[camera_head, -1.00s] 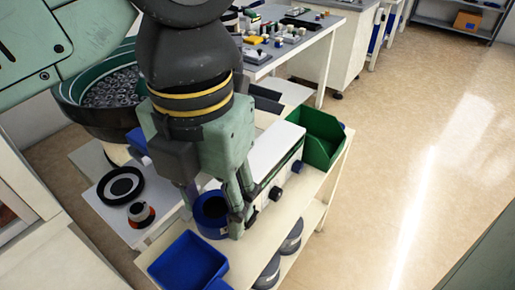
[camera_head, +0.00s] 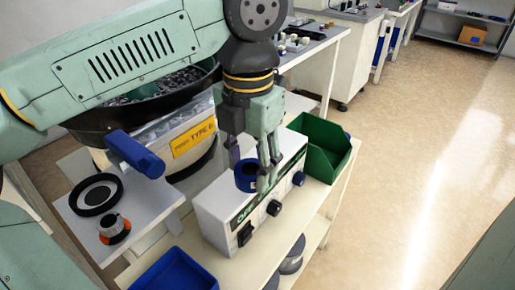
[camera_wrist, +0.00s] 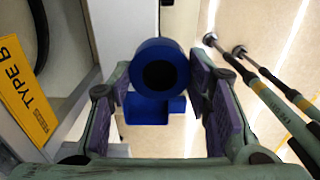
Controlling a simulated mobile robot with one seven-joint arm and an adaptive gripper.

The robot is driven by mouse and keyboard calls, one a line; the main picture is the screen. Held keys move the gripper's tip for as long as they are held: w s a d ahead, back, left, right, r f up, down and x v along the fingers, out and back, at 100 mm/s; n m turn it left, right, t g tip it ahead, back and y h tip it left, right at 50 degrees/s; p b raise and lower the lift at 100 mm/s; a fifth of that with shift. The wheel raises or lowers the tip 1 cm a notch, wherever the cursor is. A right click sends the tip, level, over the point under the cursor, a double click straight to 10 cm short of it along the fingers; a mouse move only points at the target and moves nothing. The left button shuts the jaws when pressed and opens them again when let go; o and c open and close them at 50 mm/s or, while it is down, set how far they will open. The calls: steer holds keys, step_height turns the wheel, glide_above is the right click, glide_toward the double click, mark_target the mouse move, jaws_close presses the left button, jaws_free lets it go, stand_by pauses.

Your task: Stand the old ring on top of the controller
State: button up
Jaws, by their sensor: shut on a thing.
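The old ring, a thick blue ring (camera_head: 245,180) with a dark hole, is in my gripper (camera_head: 264,180) at the controller's top. In the wrist view the ring (camera_wrist: 160,53) sits between the purple finger pads of my gripper (camera_wrist: 165,95), its round face toward the camera. The controller (camera_head: 218,218) is a white box with a switch and dark knobs on its front, standing on the cart. The ring overlaps the controller's top in the head view; I cannot tell whether they touch. My fingers hide part of the ring and the controller's front.
A green bin (camera_head: 330,165) stands right of the controller, a blue tray (camera_head: 175,272) at the front. Left, a side table (camera_head: 150,215) bears a black ring (camera_head: 78,203) and a small orange-based part (camera_head: 112,230). A bowl feeder (camera_head: 100,125) stands behind. Floor at right is clear.

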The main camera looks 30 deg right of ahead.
steer(key=w+d, duration=0.1)
steer(key=w, duration=0.1)
steer(key=w+d, duration=0.2)
steer(key=w+d+p, duration=0.1)
steer(key=w+d, duration=0.1)
steer(key=shift+w+d+f, duration=0.1)
steer(key=shift+d+f, duration=0.15)
steer(key=shift+f, duration=0.1)
steer(key=f, duration=0.3)
steer(key=shift+w+d+p, duration=0.25)
steer(key=shift+w+p, duration=0.05)
steer(key=shift+w, duration=0.05)
steer(key=shift+f, duration=0.35)
steer(key=shift+f, duration=0.15)
steer(key=o, duration=1.2)
step_height(320, 180, up, 12)
steer(key=shift+r, duration=0.2)
